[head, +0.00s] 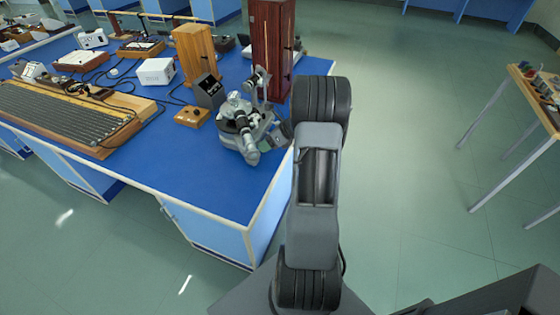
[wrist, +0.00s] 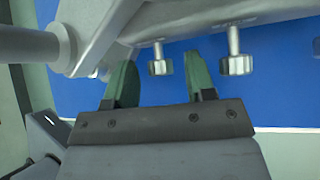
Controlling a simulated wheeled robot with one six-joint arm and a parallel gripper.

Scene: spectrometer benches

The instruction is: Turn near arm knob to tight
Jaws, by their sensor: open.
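The spectrometer (head: 238,122), grey metal with a dark telescope tube, stands at the right edge of the blue bench. In the wrist view its grey body (wrist: 190,18) fills the top, with two small silver knobs on short stems, the left knob (wrist: 160,67) and the right knob (wrist: 236,66). Small markings above them are unreadable, so I cannot tell which is the near arm knob. My gripper (wrist: 160,78) is open, its green fingers on either side of the left knob with gaps showing. In the head view my arm largely hides the gripper.
The blue bench (head: 190,165) carries a small wooden box (head: 192,116), a dark meter (head: 208,90) and a tall dark-red wooden box (head: 270,50) close behind the spectrometer. Open floor lies to the right, then a side table (head: 545,100).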

